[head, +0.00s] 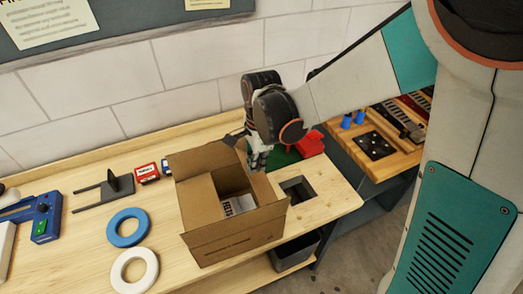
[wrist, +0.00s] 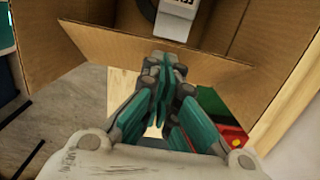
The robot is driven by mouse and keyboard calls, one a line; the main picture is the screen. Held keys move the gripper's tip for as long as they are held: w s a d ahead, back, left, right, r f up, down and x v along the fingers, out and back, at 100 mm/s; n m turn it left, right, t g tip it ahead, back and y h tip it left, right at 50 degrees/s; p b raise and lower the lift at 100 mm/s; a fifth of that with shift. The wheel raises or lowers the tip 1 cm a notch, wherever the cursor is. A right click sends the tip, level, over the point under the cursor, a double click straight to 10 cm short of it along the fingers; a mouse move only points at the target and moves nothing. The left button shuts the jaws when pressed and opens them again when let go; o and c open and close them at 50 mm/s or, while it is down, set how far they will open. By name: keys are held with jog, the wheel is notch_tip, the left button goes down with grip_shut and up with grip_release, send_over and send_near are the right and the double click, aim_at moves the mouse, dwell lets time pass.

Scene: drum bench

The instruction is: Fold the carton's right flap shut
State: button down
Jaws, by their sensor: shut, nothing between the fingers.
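The brown carton (head: 235,240) stands open on the wooden bench, with one flap (head: 200,158) raised at its back left. A pale item with dark print (head: 238,204) lies inside, and part of it shows in the wrist view (wrist: 176,10). My gripper (head: 258,166) is at the carton's back right edge in the head view. In the wrist view my gripper (wrist: 165,62) has its teal fingers together and empty, overlapping the cardboard flap (wrist: 105,48) on the near side. That flap slants outward from the opening. I cannot tell whether the fingertips touch it.
A square hole (head: 298,188) is cut in the bench right of the carton. A red object (head: 310,144) on a green patch is behind. A blue ring (head: 128,227), a white ring (head: 134,269) and a dark fork-shaped tool (head: 105,193) lie left.

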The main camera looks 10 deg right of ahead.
jog(key=shift+a+f, duration=0.2)
jog(key=shift+a, duration=0.05)
dwell(0.3)
jog(key=shift+s+a+f+h+b, duration=0.1)
jog(key=shift+a+f+h+b, duration=0.05)
jog(key=shift+a+h+b, duration=0.15)
jog(key=shift+s+a+f+h+b, duration=0.2)
jog(key=shift+a+f+h+b, duration=0.2)
jog(key=shift+a+h+b, duration=0.2)
jog(key=s+a+f+t+h+b, duration=0.1)
jog(key=a+f+h+b, duration=0.1)
jog(key=a+f+b, duration=0.2)
jog(key=shift+a+f+h+b, duration=0.3)
jog(key=shift+f+b, duration=0.5)
jog(key=shift+b, duration=0.45)
